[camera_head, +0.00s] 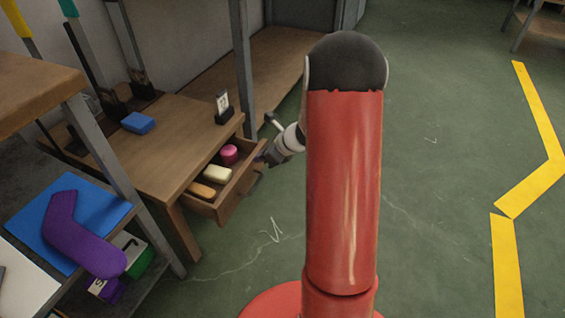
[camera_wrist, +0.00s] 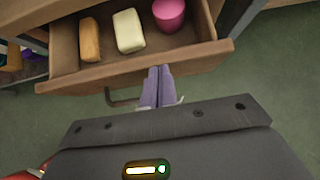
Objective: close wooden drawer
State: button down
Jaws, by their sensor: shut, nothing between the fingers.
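The wooden drawer (camera_head: 228,198) stands open, pulled out from the low wooden table (camera_head: 165,133). In the wrist view the drawer front (camera_wrist: 205,62) runs across the upper part of the picture, with a dark bar handle (camera_wrist: 122,100) on it. Inside lie an orange-brown block (camera_wrist: 90,40), a cream block (camera_wrist: 129,31) and a pink cup-like item (camera_wrist: 169,14). My gripper (camera_wrist: 159,72) is shut and empty, its purple-grey fingertips at the drawer front, right of the handle's middle. Whether they touch the wood I cannot tell. In the head view my arm partly hides the gripper.
A blue block (camera_head: 138,122) and a small black holder (camera_head: 223,108) stand on the table. At left, a shelf holds a blue mat (camera_head: 105,215) and a purple sock-shaped item (camera_head: 72,235). Green floor (camera_head: 440,200) with yellow tape lies open at right.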

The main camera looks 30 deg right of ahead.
jog(key=w+a, duration=0.1)
jog(key=w, duration=0.1)
jog(key=w+a, duration=0.4)
jog(key=shift+w+a+p, duration=0.1)
jog(key=shift+w+p, duration=0.25)
jog(key=shift+w, duration=0.05)
